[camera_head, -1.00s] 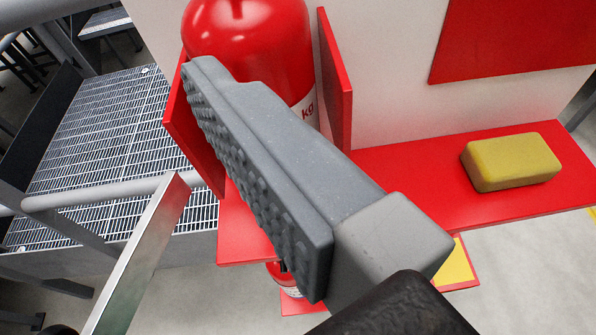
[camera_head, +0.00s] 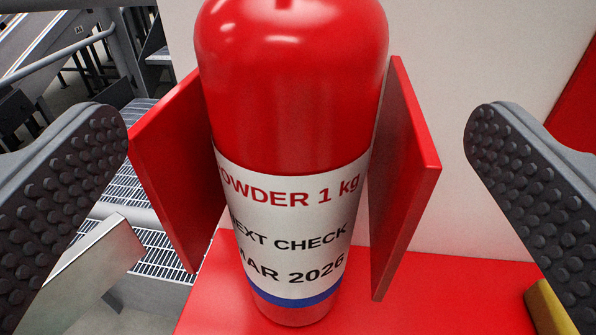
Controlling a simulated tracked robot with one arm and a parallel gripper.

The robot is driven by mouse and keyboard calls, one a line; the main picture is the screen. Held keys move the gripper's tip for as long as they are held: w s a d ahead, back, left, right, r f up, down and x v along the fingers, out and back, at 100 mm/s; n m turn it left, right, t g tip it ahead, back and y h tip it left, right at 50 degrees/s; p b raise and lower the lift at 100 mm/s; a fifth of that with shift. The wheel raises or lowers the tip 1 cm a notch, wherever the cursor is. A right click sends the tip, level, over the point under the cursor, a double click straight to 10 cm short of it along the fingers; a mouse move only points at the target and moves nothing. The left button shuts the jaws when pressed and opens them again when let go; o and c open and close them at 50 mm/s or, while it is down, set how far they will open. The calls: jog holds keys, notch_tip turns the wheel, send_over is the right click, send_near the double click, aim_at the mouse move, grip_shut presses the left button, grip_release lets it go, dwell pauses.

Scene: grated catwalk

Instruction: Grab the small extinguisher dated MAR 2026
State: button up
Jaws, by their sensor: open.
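The small red extinguisher (camera_head: 290,110) stands upright in the middle of the view, on a red shelf. Its white label reads "POWDER 1 kg", "NEXT CHECK", "MAR 2026", partly cut off at the left, with a blue band below. Its top is out of frame. My gripper (camera_head: 297,145) is open, with one studded grey finger at the left and one at the right. The extinguisher lies between them in the picture, with a wide gap on each side. Neither finger appears to touch it.
Red upright plates flank the extinguisher at left (camera_head: 178,170) and right (camera_head: 403,175), between it and my fingers in the picture. A yellow block (camera_head: 550,308) shows at the lower right on the red shelf (camera_head: 440,298). A white panel (camera_head: 430,50) stands behind. Railings and grating lie left.

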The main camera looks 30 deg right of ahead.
aim_at(289, 92)
jog(key=shift+p+x, duration=0.65)
jog(key=shift+x, duration=2.6)
jog(key=shift+a, duration=0.1)
jog(key=shift+r, duration=0.1)
jog(key=c, duration=2.1)
jog(key=shift+r, duration=0.1)
